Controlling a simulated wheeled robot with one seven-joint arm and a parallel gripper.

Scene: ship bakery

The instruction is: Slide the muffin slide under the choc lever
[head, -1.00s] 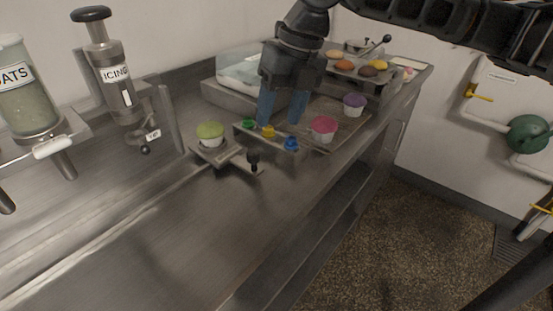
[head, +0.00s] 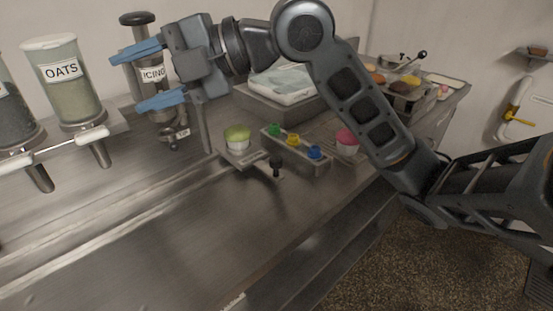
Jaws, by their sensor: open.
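The muffin slide (head: 255,162) is a small metal plate with a black knob (head: 277,167) on its right part. A green-topped muffin (head: 237,138) stands upright on its left part. The slide sits on the steel counter, right of the icing dispenser (head: 153,76) and its small lever (head: 172,140). No lever marked choc is readable in this view. My gripper (head: 148,77) is open and empty. Its blue fingers are spread in front of the icing dispenser, above the counter and up and left of the slide. They hide part of that dispenser.
An oats dispenser (head: 65,85) and a darker dispenser (head: 15,105) stand at the left. A block with green, yellow and blue knobs (head: 293,150) lies right of the muffin. A pink muffin (head: 347,141) stands behind my arm. The front counter (head: 150,250) is clear.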

